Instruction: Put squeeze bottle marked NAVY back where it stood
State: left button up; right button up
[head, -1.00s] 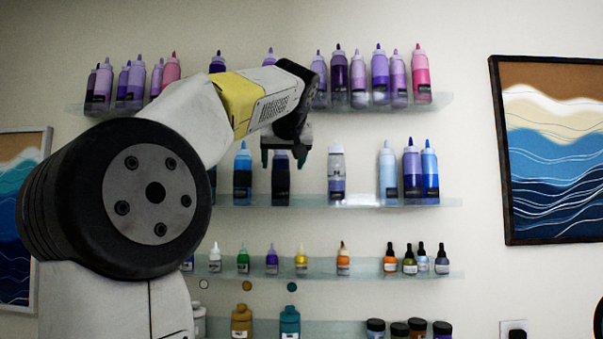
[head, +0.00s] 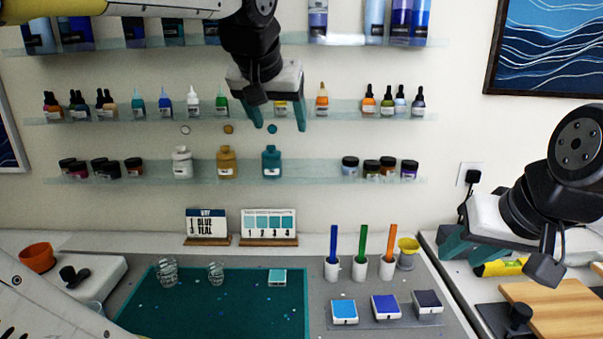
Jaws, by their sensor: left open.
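My left gripper (head: 279,120) is open and empty, pointing down in front of the small-bottle shelf. My left wrist covers part of the bottle shelf (head: 345,43) above, where a dark bottle stood in the earlier view. That bottle does not show now, and I can read no NAVY mark. Other squeeze bottles stand on this shelf: a blue one (head: 211,30) left of my wrist, and a clear-and-purple one (head: 318,22) to its right. Their tops are cut off by the frame.
Dropper bottles stand on the small-bottle shelf (head: 350,110); jars and larger bottles stand on the shelf below (head: 310,179). The bench holds a teal mat (head: 240,305), clear cups, three cups with coloured sticks and several coloured blocks. A wooden board (head: 560,310) lies at the right.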

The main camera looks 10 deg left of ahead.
pick_arm(q)
jog(key=s+d+f+g+h, duration=0.1)
jog(key=s+d+f, duration=0.1)
jog(key=s+f, duration=0.3)
jog(key=s+d+f+g+h, duration=0.1)
jog(key=s+d+f, duration=0.1)
jog(key=s+f, duration=0.4)
notch_tip(320, 180, down, 6)
jog(key=shift+d+r+m+h, duration=0.25)
jog(key=shift+d+m+h, duration=0.1)
jog(key=shift+m+h, duration=0.05)
